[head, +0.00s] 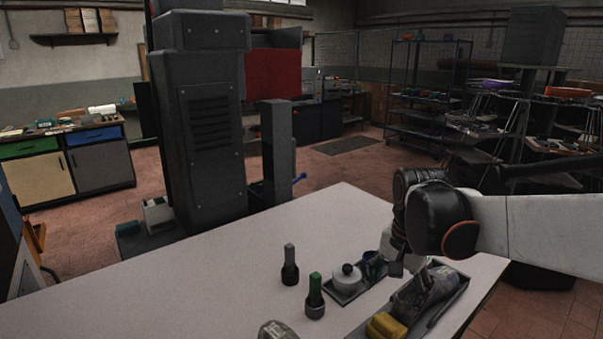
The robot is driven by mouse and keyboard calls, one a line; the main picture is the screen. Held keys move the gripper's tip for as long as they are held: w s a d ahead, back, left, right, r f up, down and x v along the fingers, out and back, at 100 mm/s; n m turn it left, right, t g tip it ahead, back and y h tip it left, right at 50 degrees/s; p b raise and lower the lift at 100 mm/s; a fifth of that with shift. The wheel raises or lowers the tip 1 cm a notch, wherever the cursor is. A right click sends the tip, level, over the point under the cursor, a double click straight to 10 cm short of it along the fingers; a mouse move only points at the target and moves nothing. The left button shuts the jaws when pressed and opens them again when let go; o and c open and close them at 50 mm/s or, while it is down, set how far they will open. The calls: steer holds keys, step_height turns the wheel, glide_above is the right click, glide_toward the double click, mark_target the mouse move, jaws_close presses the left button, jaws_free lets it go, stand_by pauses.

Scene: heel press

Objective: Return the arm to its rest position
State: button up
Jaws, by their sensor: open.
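My arm (545,222) reaches in from the right edge of the head view and bends down at a dark joint. My gripper (407,268) hangs low over the right part of the pale table (220,290), its jaws open. A grey shoe-like thing (425,292) lies in a dark tray just below and beside it. The gripper partly covers the shoe's far end, and I cannot tell whether they touch.
A yellow block (386,327) lies nearer. A tall dark machine (208,125) stands behind the table. The table's left part is clear.

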steer(key=s+a+f+n+t+b, duration=0.1)
steer(key=s+n+t, duration=0.5)
steer(key=s, duration=0.8)
steer(key=n+b, duration=0.1)
steer(key=n, duration=0.2)
steer(key=shift+a, duration=0.25)
